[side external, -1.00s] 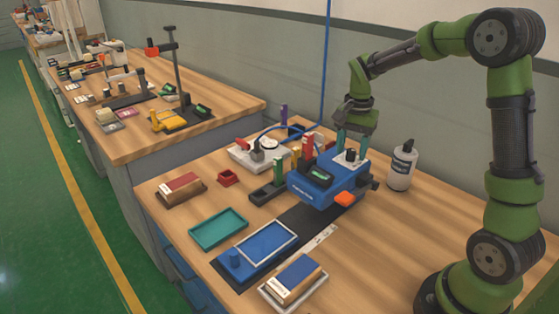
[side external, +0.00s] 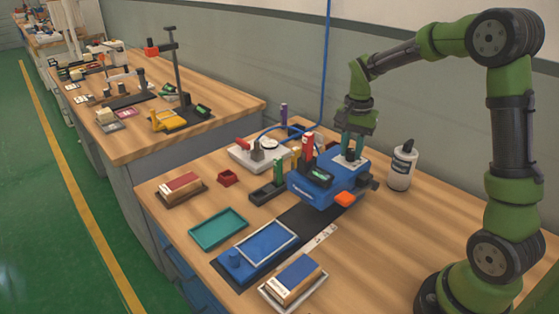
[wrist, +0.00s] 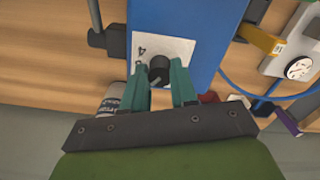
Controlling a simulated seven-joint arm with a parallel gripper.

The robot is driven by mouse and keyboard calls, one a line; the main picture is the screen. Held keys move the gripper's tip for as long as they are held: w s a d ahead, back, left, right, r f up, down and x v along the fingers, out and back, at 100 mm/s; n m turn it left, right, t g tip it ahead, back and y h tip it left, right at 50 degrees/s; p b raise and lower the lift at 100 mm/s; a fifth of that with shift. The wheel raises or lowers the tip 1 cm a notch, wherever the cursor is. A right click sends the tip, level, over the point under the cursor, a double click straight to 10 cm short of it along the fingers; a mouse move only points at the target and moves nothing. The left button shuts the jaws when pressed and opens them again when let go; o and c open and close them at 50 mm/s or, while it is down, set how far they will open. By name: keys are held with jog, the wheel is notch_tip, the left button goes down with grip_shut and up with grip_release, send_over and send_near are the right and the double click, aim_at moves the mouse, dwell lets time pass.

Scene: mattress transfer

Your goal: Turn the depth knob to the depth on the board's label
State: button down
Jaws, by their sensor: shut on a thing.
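A blue machine (side external: 325,186) stands on the near bench with a small dark display (side external: 320,178) and a white dial plate (wrist: 145,55) on top. A dark round depth knob (wrist: 159,70) sits on this plate. My gripper (wrist: 162,75) points down at the plate, its two teal fingers shut on the knob, one on each side. It also shows in the side view (side external: 351,155), where the fingers mostly hide the knob. A blue-topped wooden board (side external: 297,275) lies in a white tray at the front; its label is too small to read.
A red-topped wooden block (side external: 180,186), a teal tray (side external: 218,230) and a blue tray (side external: 257,250) lie left of the machine. A white bottle (side external: 402,168) stands to its right. A white power unit (side external: 258,153) and coloured upright tools stand behind.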

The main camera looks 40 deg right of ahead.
aim_at(352, 151)
jog(key=n, duration=0.3)
jog(key=shift+n, duration=2.2)
jog(key=c, duration=0.9)
grip_release()
notch_tip(352, 151, up, 17)
jog(key=shift+f, duration=0.1)
